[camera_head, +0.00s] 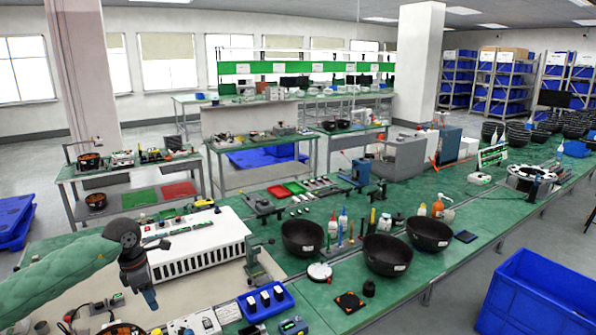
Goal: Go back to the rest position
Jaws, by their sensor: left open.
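My left gripper (149,297) hangs at the lower left of the head view, pointing down, at the end of my green-sleeved arm. It is small in the picture; I see nothing held in it. I cannot tell the height of the gripper above the bench. My right gripper is not in view.
Near the gripper are a blue tray (268,317) with white-topped items and a small green stand (255,265). Several black bowls, including one in front (388,257), stand on the green bench (330,285). A blue crate (540,298) is at the lower right. Grey floor lies beyond.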

